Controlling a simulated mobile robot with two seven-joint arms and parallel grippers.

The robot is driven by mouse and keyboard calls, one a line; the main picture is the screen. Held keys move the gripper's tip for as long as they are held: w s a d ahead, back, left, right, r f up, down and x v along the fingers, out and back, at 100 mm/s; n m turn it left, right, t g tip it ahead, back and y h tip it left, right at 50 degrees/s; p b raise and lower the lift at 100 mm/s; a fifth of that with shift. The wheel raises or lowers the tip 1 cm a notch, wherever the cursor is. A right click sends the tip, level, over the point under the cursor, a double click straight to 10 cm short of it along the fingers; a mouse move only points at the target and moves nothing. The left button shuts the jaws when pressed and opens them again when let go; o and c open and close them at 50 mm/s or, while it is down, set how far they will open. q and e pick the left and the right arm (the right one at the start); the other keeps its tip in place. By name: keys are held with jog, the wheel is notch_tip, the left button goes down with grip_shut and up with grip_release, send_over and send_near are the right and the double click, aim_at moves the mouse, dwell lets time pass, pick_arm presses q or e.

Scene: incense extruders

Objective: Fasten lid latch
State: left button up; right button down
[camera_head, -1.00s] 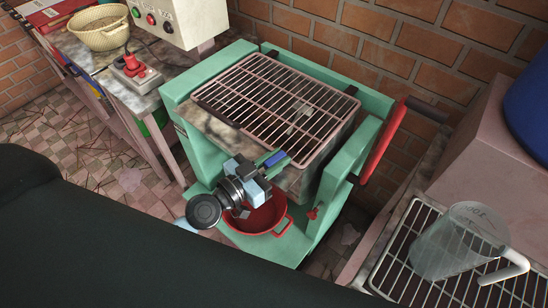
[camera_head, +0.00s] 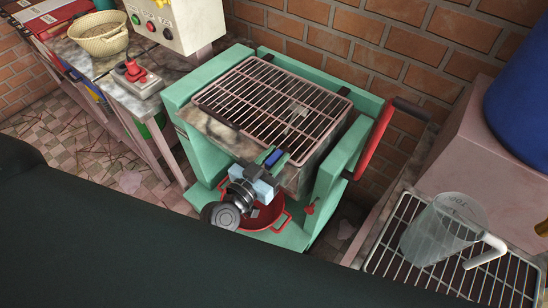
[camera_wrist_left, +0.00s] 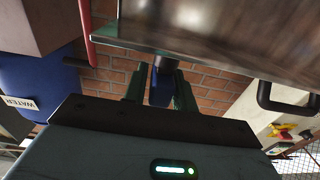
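The extruder (camera_head: 195,158) is a green frame with a stone-patterned box and a pink grille lid (camera_head: 275,105) lying flat over its top. A small blue latch piece (camera_head: 274,157) is at the front edge below the grille. My left gripper (camera_head: 276,162) reaches it from the front, with a finger on the latch's right side. In the left wrist view the blue latch piece (camera_wrist_left: 160,86) sits between two dark green fingers; whether they press on it is unclear. My right gripper is not in view.
A red pot (camera_head: 272,212) stands under the extruder's front. A clear jug (camera_head: 440,230) stands on a rack at lower right. A control box (camera_head: 170,30) and basket (camera_head: 100,38) are at upper left.

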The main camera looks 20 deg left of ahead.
pick_arm(q)
jog(key=shift+o, duration=1.1)
jog(key=shift+f, duration=0.1)
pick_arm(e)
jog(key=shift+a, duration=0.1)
pick_arm(q)
jog(key=shift+s, duration=0.2)
jog(key=b+v, duration=0.1)
jog(key=v, duration=0.5)
jog(key=shift+f, duration=0.15)
jog(key=shift+v, duration=0.8)
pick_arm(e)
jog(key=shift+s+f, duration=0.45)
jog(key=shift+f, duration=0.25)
pick_arm(q)
jog(key=shift+w, duration=0.1)
